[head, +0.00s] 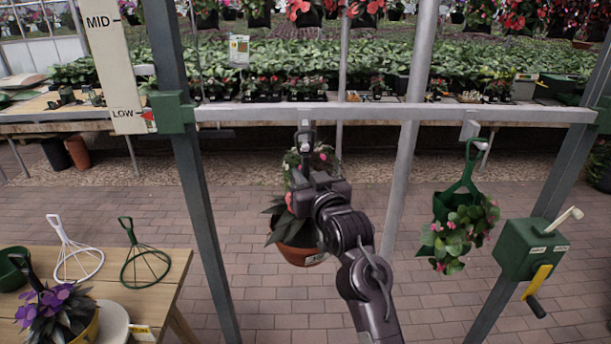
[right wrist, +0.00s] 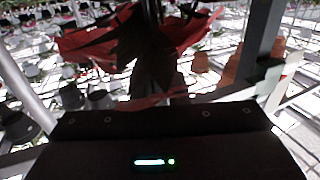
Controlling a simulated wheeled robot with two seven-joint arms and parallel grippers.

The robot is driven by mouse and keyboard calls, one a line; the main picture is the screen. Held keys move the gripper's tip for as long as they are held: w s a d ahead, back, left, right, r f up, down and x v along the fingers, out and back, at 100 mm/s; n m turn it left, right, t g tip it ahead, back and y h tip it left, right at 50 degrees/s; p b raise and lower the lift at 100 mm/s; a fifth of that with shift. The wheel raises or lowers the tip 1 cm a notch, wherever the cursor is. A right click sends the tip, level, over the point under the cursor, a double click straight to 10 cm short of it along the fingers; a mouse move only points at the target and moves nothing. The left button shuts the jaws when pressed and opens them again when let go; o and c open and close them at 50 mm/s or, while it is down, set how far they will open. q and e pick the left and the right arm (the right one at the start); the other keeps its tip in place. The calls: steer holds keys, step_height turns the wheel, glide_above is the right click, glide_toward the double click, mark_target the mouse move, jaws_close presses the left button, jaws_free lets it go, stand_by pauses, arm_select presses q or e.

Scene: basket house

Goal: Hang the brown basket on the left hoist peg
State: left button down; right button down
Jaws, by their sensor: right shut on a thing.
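The brown basket (head: 296,252), with leaves and pink flowers, hangs roughly upright below the crossbar in the head view. My right gripper (head: 307,165) is shut on its hanger, above the pot. The top of the hanger is right by the left hoist peg (head: 305,126); I cannot tell whether the hook bears on the peg. My arm hides part of the plant and hanger. The right wrist view shows dark leaves and a reddish-brown surface (right wrist: 100,42); the fingertips are hidden there. My left gripper is not in view.
A green basket (head: 460,205) hangs from the right peg. A green winch box (head: 532,249) is on the right post. The crossbar (head: 380,112) spans the posts. A wooden table (head: 165,290) at left holds a yellow basket (head: 88,330) and two wire hangers (head: 76,258).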

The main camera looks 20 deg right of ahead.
steer(key=shift+r, duration=0.1)
steer(key=shift+f+b, duration=0.35)
steer(key=shift+f, duration=0.2)
stand_by(0.4)
